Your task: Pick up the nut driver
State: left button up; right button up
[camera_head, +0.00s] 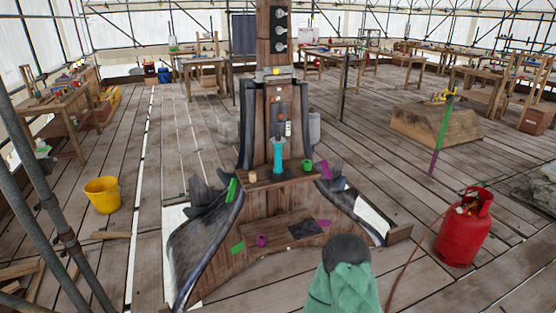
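I cannot single out the nut driver for certain at this size. A slim cyan upright object (278,157) stands on the upper ledge of the wooden spire base (232,263), in front of the central post. Beside it on that ledge are a small tan piece (253,177) and a small green cup-like piece (307,165). On the lower ledge sit a small purple ring-like piece (261,240) and a dark flat square (305,229). Neither of my grippers shows in this view.
A red gas cylinder (464,230) with a hose stands at the right. A dark rounded object with green cloth (341,289) is at the front. A yellow bucket (103,194) stands at the left. Workbenches line the edges; plank floor is open between.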

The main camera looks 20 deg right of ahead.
aim_at(277, 169)
jog(key=z, duration=0.55)
jog(key=i+j+z, duration=0.6)
jog(key=i+z, duration=0.15)
jog(key=i+j+z, duration=0.35)
jog(key=k+j, duration=0.05)
jog(key=k, duration=0.05)
